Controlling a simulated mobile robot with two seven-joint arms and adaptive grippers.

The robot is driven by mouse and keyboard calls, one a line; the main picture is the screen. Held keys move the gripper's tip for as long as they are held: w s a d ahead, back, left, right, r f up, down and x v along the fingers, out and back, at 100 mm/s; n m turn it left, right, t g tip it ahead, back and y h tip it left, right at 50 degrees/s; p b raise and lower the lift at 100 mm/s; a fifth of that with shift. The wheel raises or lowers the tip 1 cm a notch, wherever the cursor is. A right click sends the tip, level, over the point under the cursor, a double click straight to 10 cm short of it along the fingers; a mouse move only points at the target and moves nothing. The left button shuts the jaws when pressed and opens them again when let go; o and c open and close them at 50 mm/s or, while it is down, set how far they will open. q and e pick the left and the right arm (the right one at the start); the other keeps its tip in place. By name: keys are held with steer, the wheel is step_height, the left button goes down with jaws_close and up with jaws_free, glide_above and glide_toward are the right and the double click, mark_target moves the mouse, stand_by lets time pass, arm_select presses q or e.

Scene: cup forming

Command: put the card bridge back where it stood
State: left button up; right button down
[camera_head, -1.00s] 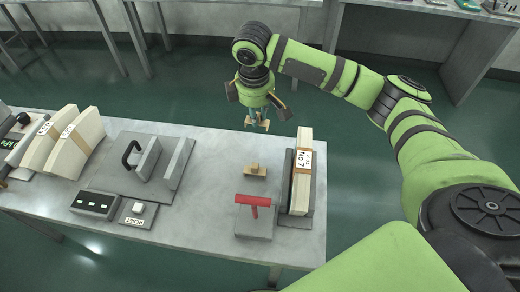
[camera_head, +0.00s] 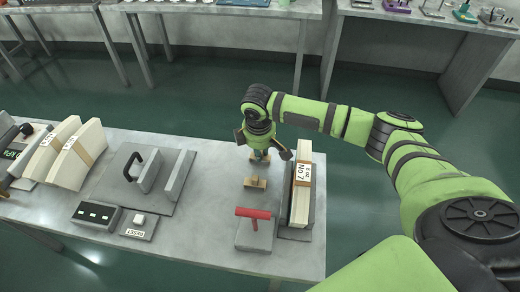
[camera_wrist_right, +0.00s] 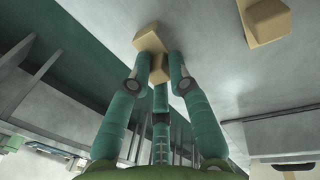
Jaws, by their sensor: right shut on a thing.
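My right gripper (camera_head: 260,152) is shut on a small tan piece with a grip block on it, which I take to be the card bridge (camera_head: 261,160). In the wrist view, the fingers close around the grip block of the card bridge (camera_wrist_right: 150,38). It is over the back right part of the grey table; whether it touches the top I cannot tell. A similar tan knobbed piece (camera_head: 255,183) stands on the table just in front; it also shows in the wrist view (camera_wrist_right: 268,20). My left gripper is not in view.
To the right, a dark holder (camera_head: 287,190) carries a banded cream stack (camera_head: 302,178) marked No 7. In front is a grey block with a red T-handle (camera_head: 253,212). Left are a plate with a black handle (camera_head: 132,160), a reset button box (camera_head: 138,226) and cream stacks (camera_head: 77,156).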

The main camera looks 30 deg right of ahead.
steer(key=shift+f, duration=0.15)
steer(key=c, duration=1.1)
jaws_free()
steer(key=shift+c, duration=0.2)
step_height(320, 180, up, 12)
steer(key=s+a, duration=0.1)
steer(key=shift+s+b, duration=0.3)
steer(key=shift+b, duration=0.05)
steer(key=shift+a, duration=0.1)
